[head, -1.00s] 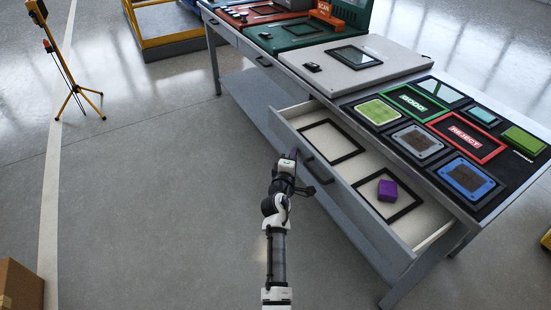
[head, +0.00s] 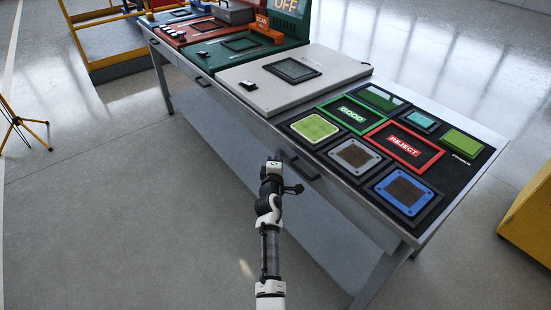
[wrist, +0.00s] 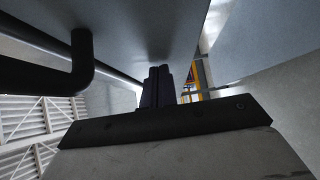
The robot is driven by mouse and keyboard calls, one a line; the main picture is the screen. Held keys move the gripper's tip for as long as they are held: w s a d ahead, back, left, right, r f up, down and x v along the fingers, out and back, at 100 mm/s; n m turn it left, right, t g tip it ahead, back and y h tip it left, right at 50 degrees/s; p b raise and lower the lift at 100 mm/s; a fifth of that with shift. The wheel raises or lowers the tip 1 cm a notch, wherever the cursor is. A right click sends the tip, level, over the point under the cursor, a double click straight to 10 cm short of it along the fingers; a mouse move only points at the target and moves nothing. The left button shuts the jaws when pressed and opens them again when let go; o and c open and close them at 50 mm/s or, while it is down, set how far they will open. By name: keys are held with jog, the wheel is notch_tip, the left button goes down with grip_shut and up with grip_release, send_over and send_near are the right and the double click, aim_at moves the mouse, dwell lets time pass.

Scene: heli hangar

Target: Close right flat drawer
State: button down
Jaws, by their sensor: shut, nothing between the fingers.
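The right flat drawer (head: 325,178) is under the right part of the workbench, and its front sits flush with the bench in the head view. Its inside is hidden. Its black bar handle (head: 304,167) shows on the front, and in the wrist view the handle (wrist: 82,62) runs along the left. My gripper (head: 278,156) is at the drawer front, just left of the handle. In the wrist view my gripper (wrist: 158,72) has its dark fingers together, pointing at the grey front, with nothing between them. I cannot tell whether the fingertips touch the front.
The bench top (head: 490,124) carries a black mat with GOOD and REJECT frames and several square pieces. A white panel (head: 285,85) and a green panel (head: 235,50) lie further left. A yellow block (head: 528,215) stands at the right. Floor is clear at the lower left.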

jog(key=shift+w+d+r, duration=0.15)
jog(key=shift+w+d, duration=0.2)
jog(key=shift+d, duration=0.1)
